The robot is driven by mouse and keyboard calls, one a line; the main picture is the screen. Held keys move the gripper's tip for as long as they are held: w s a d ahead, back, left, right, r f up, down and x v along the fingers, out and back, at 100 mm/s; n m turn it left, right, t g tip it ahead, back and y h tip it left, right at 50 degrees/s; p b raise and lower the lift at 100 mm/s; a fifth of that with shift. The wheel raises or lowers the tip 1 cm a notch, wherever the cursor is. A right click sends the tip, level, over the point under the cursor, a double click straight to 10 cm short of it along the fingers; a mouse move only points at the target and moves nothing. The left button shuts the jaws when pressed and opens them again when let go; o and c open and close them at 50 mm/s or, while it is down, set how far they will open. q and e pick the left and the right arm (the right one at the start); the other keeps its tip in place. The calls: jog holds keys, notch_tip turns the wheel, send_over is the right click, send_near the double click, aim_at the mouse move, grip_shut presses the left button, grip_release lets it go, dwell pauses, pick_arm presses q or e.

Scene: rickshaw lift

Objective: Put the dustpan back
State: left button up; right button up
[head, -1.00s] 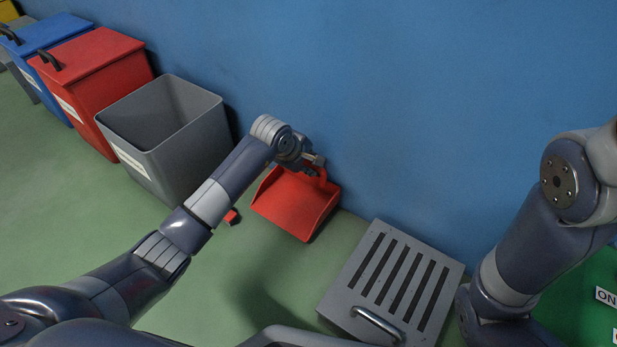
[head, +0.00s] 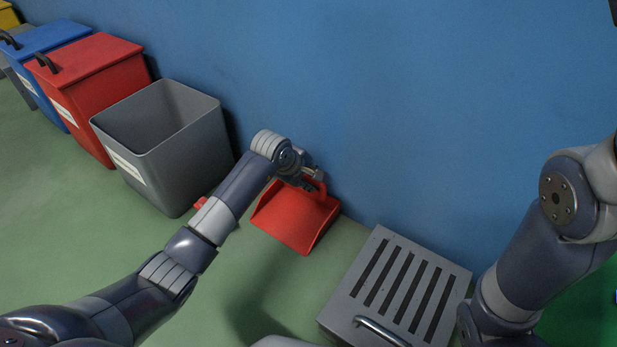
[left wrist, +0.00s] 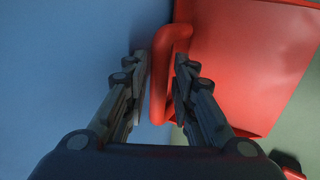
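The red dustpan (head: 294,222) is by the blue wall, between the grey open bin and the slotted grey box. Its raised loop handle (left wrist: 158,95) shows in the left wrist view between the two fingers of my left gripper (left wrist: 161,70). In the head view my left gripper (head: 312,180) is at the top of the dustpan. I cannot tell whether the pan touches the floor. My right arm is at the right edge; its gripper is out of view.
The grey open bin (head: 180,150) stands left of the dustpan, with red (head: 105,95) and blue lidded bins beyond. The slotted grey box (head: 345,300) is to the right, close to my right arm. A small red object (head: 200,203) lies partly behind my left forearm.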

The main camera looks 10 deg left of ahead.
pick_arm(q)
jog(key=p+v, duration=0.8)
jog(key=v, duration=0.4)
jog(key=shift+s, duration=0.1)
